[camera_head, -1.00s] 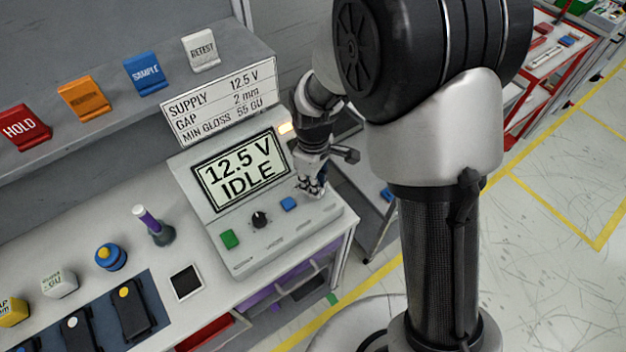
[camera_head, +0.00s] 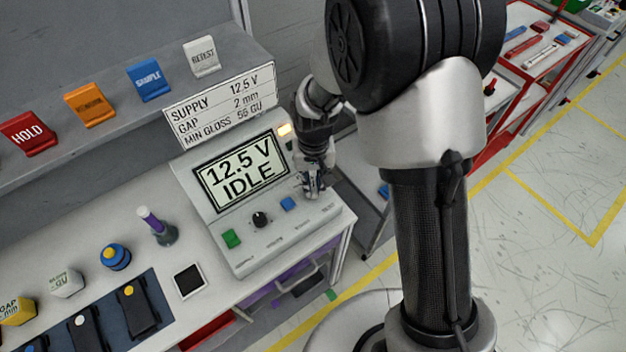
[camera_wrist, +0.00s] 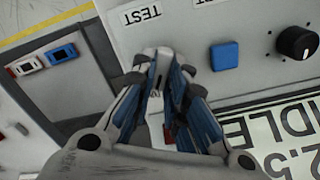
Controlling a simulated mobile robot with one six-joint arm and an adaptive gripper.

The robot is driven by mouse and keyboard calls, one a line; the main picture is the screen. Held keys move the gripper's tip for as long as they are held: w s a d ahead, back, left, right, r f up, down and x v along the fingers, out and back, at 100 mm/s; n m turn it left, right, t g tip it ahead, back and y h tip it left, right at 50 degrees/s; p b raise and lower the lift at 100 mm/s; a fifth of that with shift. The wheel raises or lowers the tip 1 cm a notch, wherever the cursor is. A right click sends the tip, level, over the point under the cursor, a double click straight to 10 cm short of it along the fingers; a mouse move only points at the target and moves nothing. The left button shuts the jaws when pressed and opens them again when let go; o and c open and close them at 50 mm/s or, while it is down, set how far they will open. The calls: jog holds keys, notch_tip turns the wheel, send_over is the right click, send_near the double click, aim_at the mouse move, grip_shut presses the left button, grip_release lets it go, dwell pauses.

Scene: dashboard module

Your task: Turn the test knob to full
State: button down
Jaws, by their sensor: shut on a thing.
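The grey test module (camera_head: 285,238) stands at the right end of the bench, and its display (camera_head: 240,172) reads "12.5 V IDLE". My gripper (camera_head: 312,190) points down at the right end of the module's panel, right of the blue button (camera_head: 288,204). In the wrist view my gripper (camera_wrist: 158,68) is shut at the spot by the printed "TEST" label (camera_wrist: 141,14). The test knob is hidden between the fingers, so its pointer position cannot be read. A black knob (camera_head: 260,219) sits left of the blue button, apart from my gripper.
A green button (camera_head: 231,239) is at the panel's left. A sign (camera_head: 222,104) stands behind the display, beside a lit amber lamp (camera_head: 285,129). Open floor lies at right.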

aim_at(315, 186)
jog(key=m, duration=0.4)
jog(key=shift+d, duration=0.1)
jog(key=shift+p, duration=0.3)
dwell(0.4)
jog(key=c, duration=1.6)
grip_release()
jog(key=shift+r, duration=0.1)
notch_tip(315, 186, up, 12)
